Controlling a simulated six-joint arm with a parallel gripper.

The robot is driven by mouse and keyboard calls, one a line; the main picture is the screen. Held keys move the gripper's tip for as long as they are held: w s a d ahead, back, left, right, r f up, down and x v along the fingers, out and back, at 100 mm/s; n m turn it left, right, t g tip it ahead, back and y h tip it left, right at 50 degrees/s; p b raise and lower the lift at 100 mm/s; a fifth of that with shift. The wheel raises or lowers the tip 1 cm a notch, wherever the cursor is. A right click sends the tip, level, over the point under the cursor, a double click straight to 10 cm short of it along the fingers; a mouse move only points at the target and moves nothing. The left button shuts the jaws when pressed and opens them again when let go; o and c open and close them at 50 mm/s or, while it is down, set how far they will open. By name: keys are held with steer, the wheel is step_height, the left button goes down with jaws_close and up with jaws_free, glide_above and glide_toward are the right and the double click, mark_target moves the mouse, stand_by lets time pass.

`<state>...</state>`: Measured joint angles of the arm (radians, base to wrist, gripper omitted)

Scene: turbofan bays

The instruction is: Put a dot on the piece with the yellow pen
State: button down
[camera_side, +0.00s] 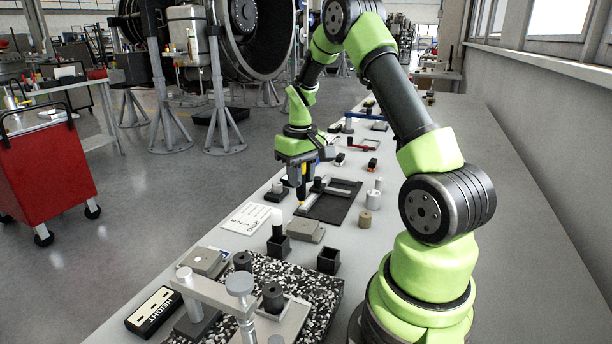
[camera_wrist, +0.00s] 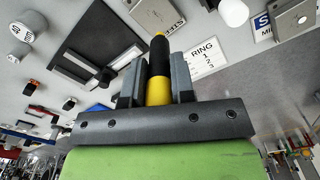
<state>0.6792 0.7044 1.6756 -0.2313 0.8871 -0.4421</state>
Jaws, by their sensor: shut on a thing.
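My gripper (camera_side: 301,172) is shut on the yellow pen (camera_side: 301,189), which has a black body with yellow parts and points down. In the wrist view my gripper (camera_wrist: 158,82) has its two fingers on either side of the pen (camera_wrist: 158,65). Below lies a black mat (camera_side: 328,213) bearing a pale, bar-like metal piece (camera_side: 344,189); the piece also shows in the wrist view (camera_wrist: 132,56). In the side view the pen's lower end is at the mat's left edge, close to the piece. I cannot tell whether it touches anything. A dark knob stands by the piece.
A printed card (camera_side: 246,218) lies left of the mat. Nearer are a grey block (camera_side: 305,231), dark square holders (camera_side: 328,261), a speckled slab (camera_side: 325,283) with a gauge stand, and a HEIGHT box (camera_side: 154,311). Metal cylinders (camera_side: 373,199) stand right of the mat. The bench's right side is clear.

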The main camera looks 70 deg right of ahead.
mark_target(301, 200)
steer(key=shift+f, duration=2.7)
steer(key=shift+f, duration=0.6)
steer(key=shift+r, duration=0.15)
steer(key=shift+r, duration=3.4)
